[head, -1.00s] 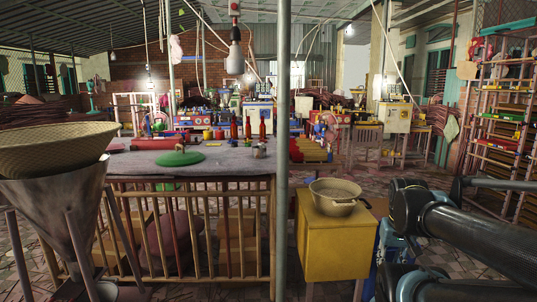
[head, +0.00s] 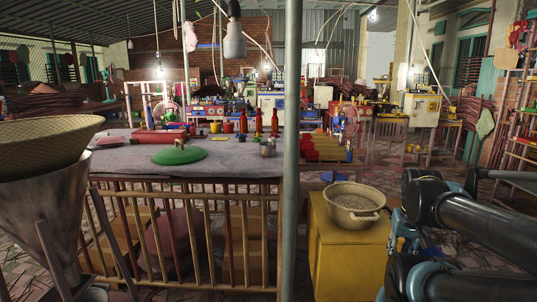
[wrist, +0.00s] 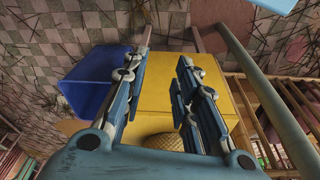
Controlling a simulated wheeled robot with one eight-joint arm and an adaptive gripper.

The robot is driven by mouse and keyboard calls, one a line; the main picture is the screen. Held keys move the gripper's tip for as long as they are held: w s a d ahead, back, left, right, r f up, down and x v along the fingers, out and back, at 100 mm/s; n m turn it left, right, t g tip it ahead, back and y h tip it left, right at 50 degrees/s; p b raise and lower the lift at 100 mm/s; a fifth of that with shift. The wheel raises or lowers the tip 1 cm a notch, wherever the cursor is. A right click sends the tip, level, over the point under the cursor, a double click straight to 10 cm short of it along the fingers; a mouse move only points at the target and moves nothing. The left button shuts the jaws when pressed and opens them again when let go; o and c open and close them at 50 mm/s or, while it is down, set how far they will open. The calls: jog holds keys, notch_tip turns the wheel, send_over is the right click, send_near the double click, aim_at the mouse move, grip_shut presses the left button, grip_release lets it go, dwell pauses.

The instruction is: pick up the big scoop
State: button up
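No thing in view is clearly marked as the big scoop; the likeliest is a round, woven-looking tan bowl with a small side handle (head: 355,203). It sits upright on top of a yellow box (head: 345,262), right of a grey pole. In the wrist view, part of the bowl (wrist: 165,147) shows low between the finger bases. My gripper (wrist: 166,47) is open and empty above the yellow box top, with its fingers apart. In the head view my arm hides most of it.
A grey vertical pole (head: 291,150) stands just left of the yellow box. A cloth-topped table (head: 120,160) with wooden rails fills the left. A metal funnel (head: 35,220) with a large basket (head: 45,145) is at near left. A blue bin (wrist: 90,80) adjoins the box.

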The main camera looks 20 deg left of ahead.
jog(key=a+r, duration=0.1)
jog(key=r, duration=0.1)
jog(key=m+t+y, duration=0.3)
jog(key=t+y, duration=0.3)
jog(key=y, duration=0.4)
send_near(266, 150)
jog(key=w+a+f, duration=0.1)
jog(key=w, duration=0.1)
jog(key=w+a, duration=0.1)
jog(key=w+a+f, duration=0.1)
jog(key=w, duration=0.1)
jog(key=shift+w+a+f, duration=0.3)
jog(key=shift+a+f, duration=0.05)
jog(key=shift+x, duration=2.95)
jog(key=shift+f, duration=0.1)
grip_shut()
